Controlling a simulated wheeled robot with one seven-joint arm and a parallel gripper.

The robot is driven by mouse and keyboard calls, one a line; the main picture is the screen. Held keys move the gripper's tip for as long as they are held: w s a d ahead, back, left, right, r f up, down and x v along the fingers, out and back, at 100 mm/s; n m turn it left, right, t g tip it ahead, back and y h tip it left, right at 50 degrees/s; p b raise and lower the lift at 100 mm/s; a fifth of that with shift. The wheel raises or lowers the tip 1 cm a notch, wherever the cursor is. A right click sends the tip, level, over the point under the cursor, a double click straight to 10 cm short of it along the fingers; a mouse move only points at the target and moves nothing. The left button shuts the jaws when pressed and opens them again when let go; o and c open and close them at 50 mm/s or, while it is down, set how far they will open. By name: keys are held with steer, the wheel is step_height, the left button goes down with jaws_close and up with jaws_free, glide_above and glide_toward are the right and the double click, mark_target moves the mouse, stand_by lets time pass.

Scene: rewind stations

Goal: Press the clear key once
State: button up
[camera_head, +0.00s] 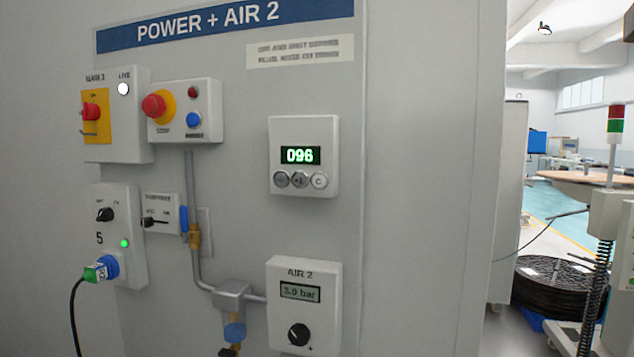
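The clear key (319,181) is a small round grey button marked "C". It is the rightmost of three keys on a white counter box (304,126) on the grey panel. The counter's display (300,155) reads 096 in bright digits. Left of the clear key are two similar round keys, the middle key (300,180) and the left key (281,179), whose marks are hard to read. Nothing covers the keys. My gripper is not in view.
A regulator box (304,264) marked AIR 2 shows 3.0 bar below the counter. Left are a red emergency button (154,106), a red-yellow switch (92,112) and a pipe (190,170) with a blue valve handle.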

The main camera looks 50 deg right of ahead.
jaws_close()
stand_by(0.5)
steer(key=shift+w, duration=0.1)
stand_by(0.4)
